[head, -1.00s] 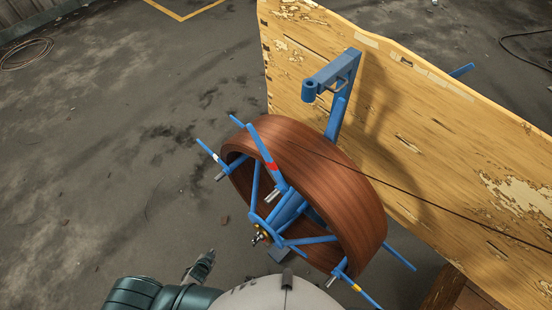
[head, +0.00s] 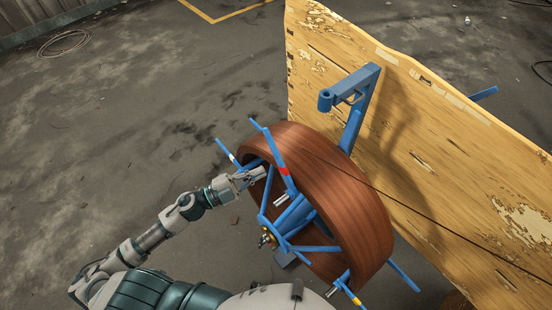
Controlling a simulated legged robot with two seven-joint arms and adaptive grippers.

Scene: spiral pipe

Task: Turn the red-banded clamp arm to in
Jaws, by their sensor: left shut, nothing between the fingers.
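The red-banded clamp arm (head: 273,148) is a blue bar with a red band near its lower end. It slants across the near left side of the brown coil (head: 345,190), and its upper end stands out past the coil's rim. My left gripper (head: 258,175) is shut and empty, just left of the red band and close to the coil's left edge. I cannot tell whether it touches the coil or a blue bar. My right gripper is not in view.
A white-banded clamp arm (head: 228,153) is just above my left gripper, and a yellow-banded one (head: 352,296) is at the bottom. A blue bracket (head: 358,85) stands by a worn wooden panel (head: 430,120). Dark floor (head: 130,130) lies clear at left.

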